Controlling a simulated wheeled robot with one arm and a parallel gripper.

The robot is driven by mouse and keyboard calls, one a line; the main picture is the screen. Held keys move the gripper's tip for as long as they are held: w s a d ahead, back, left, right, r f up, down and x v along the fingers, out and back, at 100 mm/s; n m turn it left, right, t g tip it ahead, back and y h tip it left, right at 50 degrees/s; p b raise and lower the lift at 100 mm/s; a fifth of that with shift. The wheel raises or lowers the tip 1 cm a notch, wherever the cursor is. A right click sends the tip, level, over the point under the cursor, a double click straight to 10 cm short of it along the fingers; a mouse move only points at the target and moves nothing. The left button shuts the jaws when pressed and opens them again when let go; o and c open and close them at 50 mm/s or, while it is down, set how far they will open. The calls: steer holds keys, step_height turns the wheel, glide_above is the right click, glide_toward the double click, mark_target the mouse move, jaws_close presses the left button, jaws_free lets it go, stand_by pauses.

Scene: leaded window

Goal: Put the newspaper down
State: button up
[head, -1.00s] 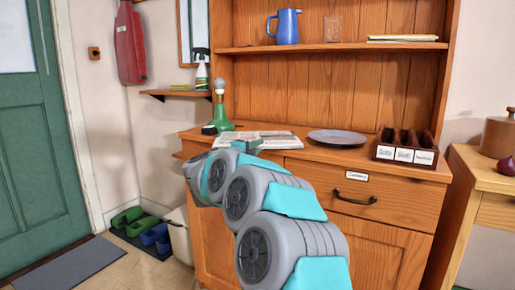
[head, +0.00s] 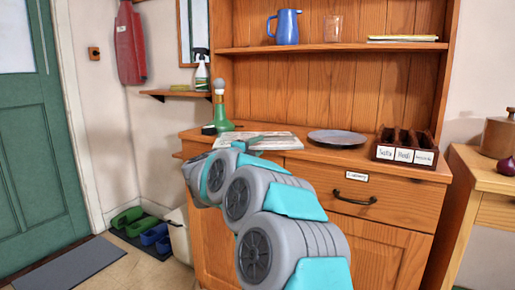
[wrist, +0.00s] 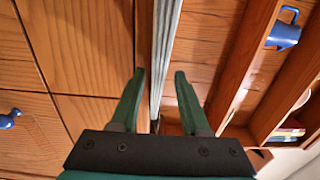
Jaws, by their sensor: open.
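The newspaper (head: 268,137) lies on the dresser's counter, left of the grey plate. My arm hides part of its near side in the head view. In the wrist view the newspaper (wrist: 169,45) shows edge-on as a thin pale strip, lying along the counter edge. My gripper (wrist: 158,74) is open, with its two green fingers apart on either side of the strip. I see a gap beside each finger; neither clearly touches the paper. In the head view my gripper is mostly hidden behind my arm.
The grey plate (head: 337,138) and a dark sorter box (head: 406,148) stand to the right on the counter. A green bottle-shaped lamp (head: 221,108) stands close at the newspaper's left. A blue jug (head: 285,27) is on the shelf above. Slippers (head: 140,228) lie on the floor.

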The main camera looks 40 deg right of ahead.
steer(key=v, duration=1.1)
steer(key=shift+s+a+b, duration=0.15)
steer(key=shift+a+b, duration=0.15)
steer(key=shift+a, duration=0.05)
steer(key=shift+f, duration=0.1)
